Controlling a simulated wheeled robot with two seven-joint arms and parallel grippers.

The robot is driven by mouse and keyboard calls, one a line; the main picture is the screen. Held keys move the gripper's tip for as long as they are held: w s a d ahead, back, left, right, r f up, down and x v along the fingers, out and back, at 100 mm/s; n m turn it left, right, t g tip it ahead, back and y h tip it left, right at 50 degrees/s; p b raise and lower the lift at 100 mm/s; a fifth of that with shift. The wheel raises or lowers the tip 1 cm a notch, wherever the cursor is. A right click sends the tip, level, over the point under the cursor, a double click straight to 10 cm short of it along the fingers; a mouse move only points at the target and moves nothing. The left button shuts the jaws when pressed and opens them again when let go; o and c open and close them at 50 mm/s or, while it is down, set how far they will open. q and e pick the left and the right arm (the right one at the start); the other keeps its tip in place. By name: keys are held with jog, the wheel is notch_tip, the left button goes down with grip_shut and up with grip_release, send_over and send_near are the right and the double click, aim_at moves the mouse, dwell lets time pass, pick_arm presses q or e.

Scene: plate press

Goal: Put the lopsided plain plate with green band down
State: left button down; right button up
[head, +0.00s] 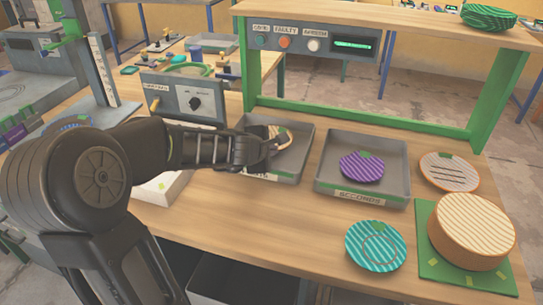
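The tan-and-white striped plate with a green mark (285,137) is in the left grey tray (302,152), partly hidden by my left gripper. My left gripper (272,148) reaches in from the left over that tray, its dark fingers at the plate's near left rim, and looks shut on it. Whether the plate touches the tray floor is not clear. The tray's front label is partly hidden under the gripper. My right gripper is not in view.
A grey tray labelled SECONDS (333,185) holds a purple striped plate (362,167). A teal striped plate (375,246), a pale striped plate (450,172) and a round striped block on a green mat (432,270) stand to the right. A green-legged shelf (490,95) rises behind.

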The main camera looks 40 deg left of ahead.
pick_arm(q)
jog(key=shift+d+f+b, duration=0.1)
jog(key=shift+f+b, duration=0.4)
jog(key=shift+b, duration=0.05)
jog(key=c, duration=2)
grip_release()
jog(key=shift+s+f, duration=0.15)
jog(key=shift+f, duration=0.05)
jog(key=shift+o, duration=0.2)
jog(key=shift+r+p, duration=0.65)
jog(key=shift+p, duration=0.1)
jog(key=p+v, duration=0.6)
jog(key=v, duration=0.6)
jog(key=shift+r+p, duration=0.15)
jog(key=shift+p, duration=0.2)
